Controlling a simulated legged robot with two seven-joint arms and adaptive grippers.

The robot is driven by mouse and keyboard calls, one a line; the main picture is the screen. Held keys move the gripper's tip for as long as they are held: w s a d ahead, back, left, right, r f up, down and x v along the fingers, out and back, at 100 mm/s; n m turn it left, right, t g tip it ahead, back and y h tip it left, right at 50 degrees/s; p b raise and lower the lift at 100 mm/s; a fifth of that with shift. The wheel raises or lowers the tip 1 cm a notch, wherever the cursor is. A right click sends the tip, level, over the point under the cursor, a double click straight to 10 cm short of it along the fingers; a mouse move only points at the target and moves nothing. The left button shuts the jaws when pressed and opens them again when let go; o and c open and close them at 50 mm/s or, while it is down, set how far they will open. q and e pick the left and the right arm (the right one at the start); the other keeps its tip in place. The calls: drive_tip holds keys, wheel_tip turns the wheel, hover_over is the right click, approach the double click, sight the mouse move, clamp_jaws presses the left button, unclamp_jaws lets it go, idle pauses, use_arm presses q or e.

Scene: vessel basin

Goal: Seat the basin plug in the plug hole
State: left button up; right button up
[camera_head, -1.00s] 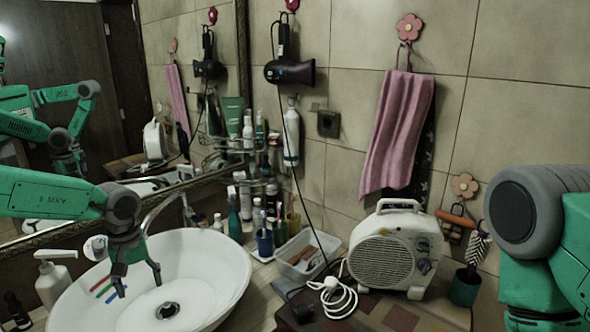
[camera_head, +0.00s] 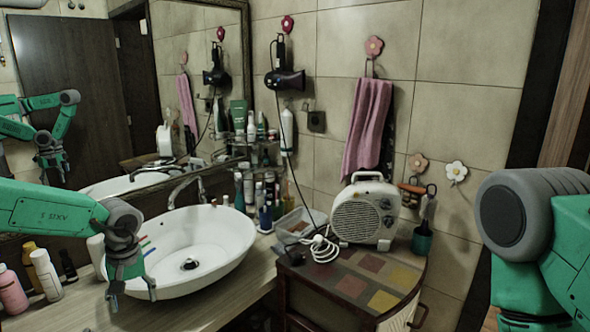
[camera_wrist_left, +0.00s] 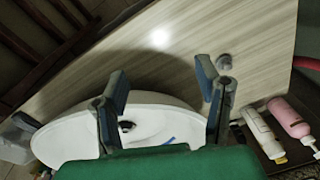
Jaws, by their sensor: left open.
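The white basin (camera_head: 232,250) stands on the wooden counter (camera_head: 55,312). Its dark round plug hole (camera_head: 190,264) shows at the bottom, and again in the left wrist view (camera_wrist_left: 126,126). A small grey round piece, which looks like the basin plug (camera_wrist_left: 224,62), lies on the counter outside the basin in the left wrist view. I cannot make it out in the head view. My left gripper (camera_head: 132,297) is open and empty, pointing down by the basin's near left rim. In the left wrist view the plug is just beyond the right-hand finger, apart from it. My right gripper is out of view.
Pink and white bottles (camera_head: 12,290) stand on the left. A tap (camera_head: 187,190) rises behind the basin. Several bottles, a plastic tray (camera_head: 300,222) and a fan heater (camera_head: 366,212) stand to the right. The counter in front of the basin looks clear.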

use_arm(q)
drive_tip(key=s+d+f+m+t+y+b, duration=0.25)
drive_tip(key=s+f+b, duration=0.3)
drive_tip(key=f, duration=0.75)
drive_tip(key=s+d+f+m+t+y+b, duration=0.1)
drive_tip(key=s+d+f+m+b, duration=0.15)
drive_tip(key=s+f+b, duration=0.65)
drive_tip(key=s+d+f+m+g+h+b, duration=0.1)
drive_tip(key=s+d+f+h, duration=0.1)
drive_tip(key=s+f, duration=0.4)
drive_tip(key=s+d+f+g+h+b, duration=0.1)
drive_tip(key=s+f, duration=0.5)
drive_tip(key=s, duration=1)
drive_tip(key=shift+s+d+m+g+h+b, duration=0.15)
drive_tip(key=shift+d+m+g+h+b, duration=0.25)
drive_tip(key=shift+g+h+b, duration=0.25)
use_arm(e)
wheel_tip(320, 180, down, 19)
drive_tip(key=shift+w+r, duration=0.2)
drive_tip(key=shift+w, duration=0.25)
use_arm(q)
drive_tip(key=shift+f, duration=0.15)
drive_tip(key=shift+c, duration=0.6)
